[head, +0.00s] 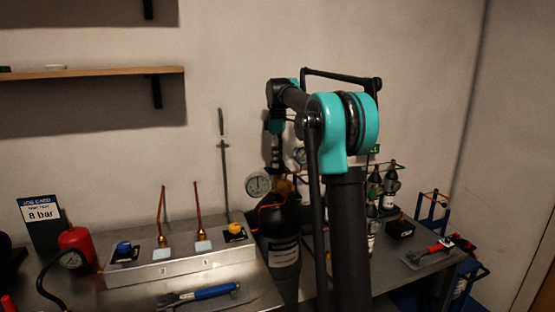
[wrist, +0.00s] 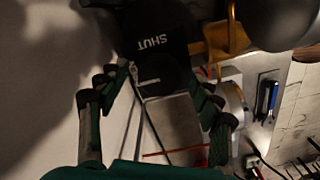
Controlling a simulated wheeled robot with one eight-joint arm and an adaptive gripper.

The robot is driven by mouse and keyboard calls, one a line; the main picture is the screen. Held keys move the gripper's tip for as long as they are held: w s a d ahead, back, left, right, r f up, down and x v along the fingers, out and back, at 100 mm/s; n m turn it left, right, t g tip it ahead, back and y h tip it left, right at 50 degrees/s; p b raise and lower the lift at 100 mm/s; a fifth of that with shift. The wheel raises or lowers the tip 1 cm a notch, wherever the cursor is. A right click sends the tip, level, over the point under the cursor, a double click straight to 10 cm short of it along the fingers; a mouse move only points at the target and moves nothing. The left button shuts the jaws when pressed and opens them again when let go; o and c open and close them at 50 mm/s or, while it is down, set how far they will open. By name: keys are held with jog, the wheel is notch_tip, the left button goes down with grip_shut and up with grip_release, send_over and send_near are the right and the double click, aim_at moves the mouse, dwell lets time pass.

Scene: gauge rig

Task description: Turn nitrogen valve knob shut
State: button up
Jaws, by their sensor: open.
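My gripper (wrist: 158,82) is open in the wrist view, with its green and black fingers spread to either side of a dark round shape. This shape looks like the valve knob (wrist: 165,72); a short pale line shows on or beside it. A black plate lettered SHUT (wrist: 152,42) is just beyond. Contact between fingers and knob cannot be told. In the head view my gripper (head: 276,148) points down above the dark gas cylinder (head: 283,225), which carries a white label. The knob is hidden or too small there. A round gauge (head: 257,184) sits left of the cylinder's top.
My arm covers much of the middle in the head view. Smaller bottles (head: 390,185) stand at right. A wooden shelf (head: 90,72) is on the wall.

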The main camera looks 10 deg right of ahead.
jog(key=shift+c, duration=0.4)
jog(key=c, duration=1.1)
jog(key=m, duration=1.3)
jog(key=shift+m, duration=2.2)
